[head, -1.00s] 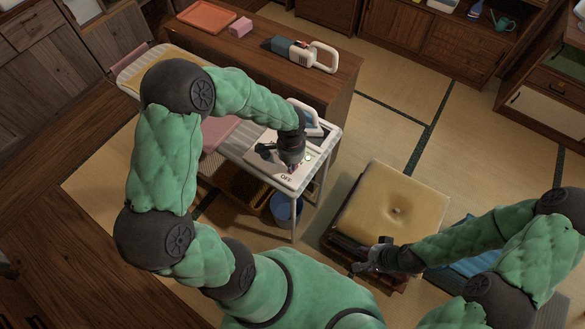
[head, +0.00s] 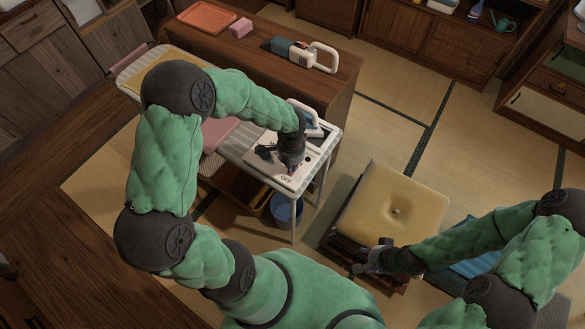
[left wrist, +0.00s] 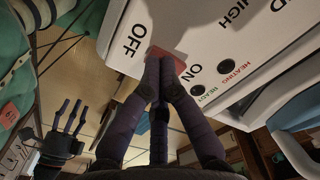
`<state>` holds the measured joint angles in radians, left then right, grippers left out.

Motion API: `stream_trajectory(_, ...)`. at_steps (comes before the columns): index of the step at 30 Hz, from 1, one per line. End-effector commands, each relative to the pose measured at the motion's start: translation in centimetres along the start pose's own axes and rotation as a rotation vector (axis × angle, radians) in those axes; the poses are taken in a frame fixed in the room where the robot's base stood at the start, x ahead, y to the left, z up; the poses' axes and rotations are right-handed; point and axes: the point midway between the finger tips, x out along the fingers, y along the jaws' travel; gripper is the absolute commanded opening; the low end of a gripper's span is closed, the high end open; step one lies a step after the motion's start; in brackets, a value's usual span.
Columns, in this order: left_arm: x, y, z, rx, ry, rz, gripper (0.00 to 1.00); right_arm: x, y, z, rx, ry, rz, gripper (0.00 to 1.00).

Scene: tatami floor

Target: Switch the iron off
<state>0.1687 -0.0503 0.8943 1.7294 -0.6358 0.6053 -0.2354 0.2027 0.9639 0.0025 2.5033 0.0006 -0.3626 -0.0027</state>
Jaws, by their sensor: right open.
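The iron (head: 306,116), white and blue, rests on its pale base (head: 287,183) at the near end of the ironing board. The base carries an OFF/ON label, and a red rocker switch (left wrist: 172,57) sits between the two words in the left wrist view. My left gripper (left wrist: 160,62) has its fingertips together, at the OFF side of the switch and apparently touching it; they partly hide it. The READY lamp (left wrist: 197,90) and HEATING lamp (left wrist: 226,66) look dark. My left gripper also shows in the head view (head: 291,169). My right gripper (head: 360,268) is open and empty beside the cushioned stool.
The striped ironing board (head: 215,160) stands against a wooden counter (head: 335,85) bearing a handheld vacuum (head: 300,52), a pink block (head: 241,27) and an orange tray (head: 207,16). A blue bucket (head: 286,209) is below. The yellow-cushioned stool (head: 390,205) stands right; tatami beyond is clear.

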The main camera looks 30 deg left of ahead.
Motion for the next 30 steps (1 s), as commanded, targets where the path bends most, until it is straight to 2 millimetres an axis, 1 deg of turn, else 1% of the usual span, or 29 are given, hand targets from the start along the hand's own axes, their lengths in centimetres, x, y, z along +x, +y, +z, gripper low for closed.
stream_trajectory(1, -0.6, 0.0, 0.0, 0.000, 0.001, -0.001, 0.00, -0.5, -0.2, 0.0, 0.000, 0.000, 0.000, 0.54)
stream_trajectory(3, -1.1, 0.0, 0.0, 0.000, 0.001, -0.001, 0.00, -0.8, -0.3, 0.0, 0.000, 0.000, 0.000, 0.54)
stream_trajectory(24, -5.9, 0.0, 0.0, 0.000, 0.001, -0.001, 0.00, -4.3, -1.5, 0.1, 0.000, 0.000, 0.000, 0.54)
stream_trajectory(30, -6.7, 0.0, 0.0, 0.000, 0.001, 0.000, 0.00, -4.8, -1.7, 0.2, 0.000, 0.000, 0.000, 0.54)
